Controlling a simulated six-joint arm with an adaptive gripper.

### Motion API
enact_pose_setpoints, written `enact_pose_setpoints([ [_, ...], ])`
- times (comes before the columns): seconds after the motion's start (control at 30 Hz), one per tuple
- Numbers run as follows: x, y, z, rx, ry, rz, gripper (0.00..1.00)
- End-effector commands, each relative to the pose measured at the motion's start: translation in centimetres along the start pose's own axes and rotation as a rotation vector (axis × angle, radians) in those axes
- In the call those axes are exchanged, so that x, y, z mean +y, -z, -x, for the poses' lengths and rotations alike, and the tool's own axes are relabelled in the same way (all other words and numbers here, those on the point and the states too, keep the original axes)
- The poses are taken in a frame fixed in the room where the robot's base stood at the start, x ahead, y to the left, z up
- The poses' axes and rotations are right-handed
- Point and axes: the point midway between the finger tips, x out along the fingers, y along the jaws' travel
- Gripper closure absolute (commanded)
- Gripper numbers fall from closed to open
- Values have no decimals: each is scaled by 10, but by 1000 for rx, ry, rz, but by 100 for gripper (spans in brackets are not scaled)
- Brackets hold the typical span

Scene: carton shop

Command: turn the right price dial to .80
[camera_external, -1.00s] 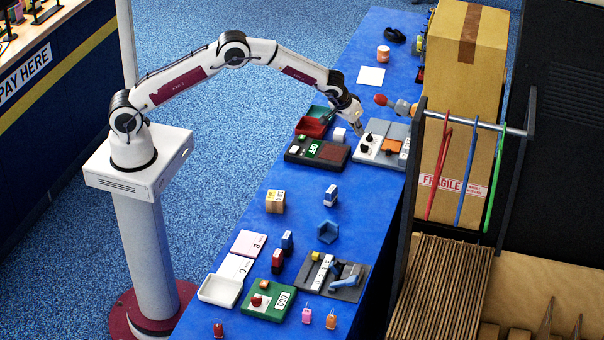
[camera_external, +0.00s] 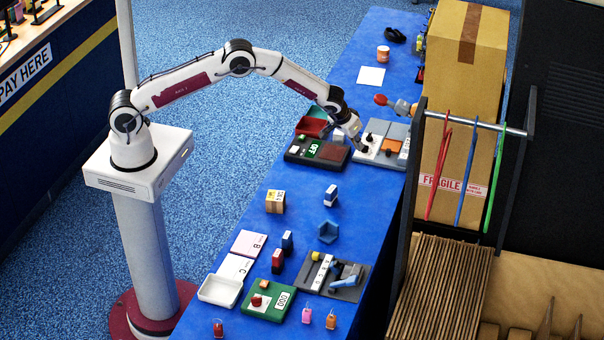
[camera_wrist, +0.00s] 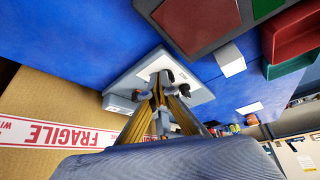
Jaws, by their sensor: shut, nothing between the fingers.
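A white and grey panel (camera_external: 377,157) with dark knobs lies near the far edge of the blue table. In the wrist view, the panel (camera_wrist: 204,95) shows behind my fingers, with dark knobs (camera_wrist: 183,88) close to the fingertips. I cannot read any price marks on it, nor tell where a dial points. My gripper (camera_external: 361,148) is shut and empty, low over the panel's left part in the external view. Its fingertips (camera_wrist: 158,94) meet in the wrist view. They partly hide the knobs, and I cannot tell whether they touch one.
A red-tipped item (camera_external: 381,99) lies beyond the panel. A large carton (camera_external: 460,60) and a rack (camera_external: 421,130) stand to the right.

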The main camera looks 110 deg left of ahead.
Motion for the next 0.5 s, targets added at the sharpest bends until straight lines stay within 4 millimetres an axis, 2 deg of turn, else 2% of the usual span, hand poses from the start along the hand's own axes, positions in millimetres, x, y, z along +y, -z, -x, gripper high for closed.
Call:
enact_pose_setpoints([
  [0.2,0,-5,-10,-1,1,1,100],
  [0.5,0,-6,-11,0,1,1,100],
])
